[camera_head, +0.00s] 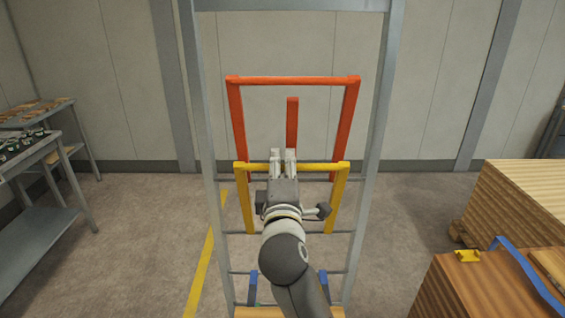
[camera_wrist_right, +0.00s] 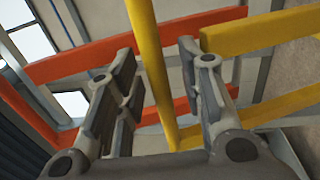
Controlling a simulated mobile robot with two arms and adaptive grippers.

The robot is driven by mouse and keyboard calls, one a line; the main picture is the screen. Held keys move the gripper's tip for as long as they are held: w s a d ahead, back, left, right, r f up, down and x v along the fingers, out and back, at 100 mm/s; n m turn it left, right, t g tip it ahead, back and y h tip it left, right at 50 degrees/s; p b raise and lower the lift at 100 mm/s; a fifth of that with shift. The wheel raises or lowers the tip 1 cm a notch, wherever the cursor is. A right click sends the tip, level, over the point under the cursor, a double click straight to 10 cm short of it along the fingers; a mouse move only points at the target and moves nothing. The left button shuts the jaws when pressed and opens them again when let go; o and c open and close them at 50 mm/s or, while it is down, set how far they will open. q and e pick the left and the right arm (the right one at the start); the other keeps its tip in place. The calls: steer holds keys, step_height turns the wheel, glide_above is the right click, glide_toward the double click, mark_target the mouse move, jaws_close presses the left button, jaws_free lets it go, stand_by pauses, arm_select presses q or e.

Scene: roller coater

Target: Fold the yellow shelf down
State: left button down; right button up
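The yellow shelf (camera_head: 318,168) is a U-shaped frame standing raised in the grey metal rack, with its crossbar at the top. My right gripper (camera_head: 283,161) is at the middle of that crossbar and hides part of it. In the right wrist view, my right gripper's fingers (camera_wrist_right: 160,85) are apart. A yellow bar (camera_wrist_right: 150,65) shows in the gap between them; I cannot tell whether it touches either finger. More yellow bars (camera_wrist_right: 255,32) show at the right. My left gripper is not in view.
A raised orange frame (camera_head: 295,80) and a short orange post (camera_head: 292,122) are higher in the rack (camera_head: 375,130). Blue supports (camera_head: 323,285) sit low down. A table (camera_head: 40,235) stands left.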

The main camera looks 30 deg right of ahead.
steer(key=shift+w, duration=0.1)
jaws_close()
stand_by(0.4)
